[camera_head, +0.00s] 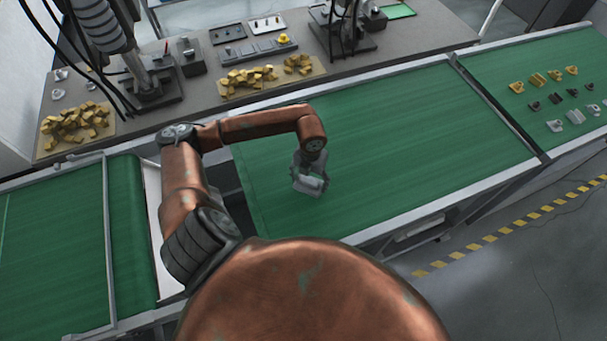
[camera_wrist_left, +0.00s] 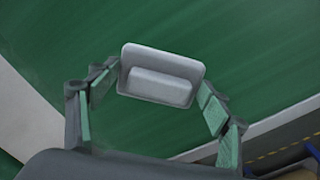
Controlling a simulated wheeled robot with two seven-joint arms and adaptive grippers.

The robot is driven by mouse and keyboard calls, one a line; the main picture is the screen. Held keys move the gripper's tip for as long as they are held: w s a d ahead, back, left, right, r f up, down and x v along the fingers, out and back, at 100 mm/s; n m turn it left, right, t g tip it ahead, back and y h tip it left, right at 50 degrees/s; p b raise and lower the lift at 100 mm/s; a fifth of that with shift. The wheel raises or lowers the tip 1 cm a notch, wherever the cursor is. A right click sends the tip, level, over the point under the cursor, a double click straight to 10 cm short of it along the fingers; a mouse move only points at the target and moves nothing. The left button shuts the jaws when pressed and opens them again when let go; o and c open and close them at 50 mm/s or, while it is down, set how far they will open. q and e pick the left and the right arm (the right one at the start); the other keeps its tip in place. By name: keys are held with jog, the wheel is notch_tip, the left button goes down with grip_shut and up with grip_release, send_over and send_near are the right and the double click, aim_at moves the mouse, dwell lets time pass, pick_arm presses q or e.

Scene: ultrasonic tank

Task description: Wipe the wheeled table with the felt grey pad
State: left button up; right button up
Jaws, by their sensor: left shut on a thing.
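The felt grey pad (camera_wrist_left: 160,78) is a pale grey block with a raised back, seen between the fingers in the left wrist view. My left gripper (camera_head: 310,182) is shut on it, low over the green-topped table (camera_head: 400,130) near its left part. The pad's lower side is hidden, so I cannot tell whether it touches the green surface. The table's wheels are not visible. In the left wrist view my left gripper (camera_wrist_left: 158,105) shows a finger on each side of the pad. My right gripper is not in view.
A grey bench (camera_head: 190,105) behind holds several piles of brass parts (camera_head: 248,78) and machine stands. Another green surface (camera_head: 50,230) with a metal frame is at left. Small parts (camera_head: 556,126) lie on the green surface at right. The middle green top is otherwise clear.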

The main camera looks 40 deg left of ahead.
pick_arm(q)
notch_tip(320, 180, up, 3)
jog(key=shift+w+f+p, duration=0.15)
jog(key=shift+f+p, duration=0.05)
jog(key=shift+p, duration=0.4)
jog(key=shift+r+p, duration=0.35)
jog(key=shift+r, duration=0.5)
jog(key=shift+f, duration=0.1)
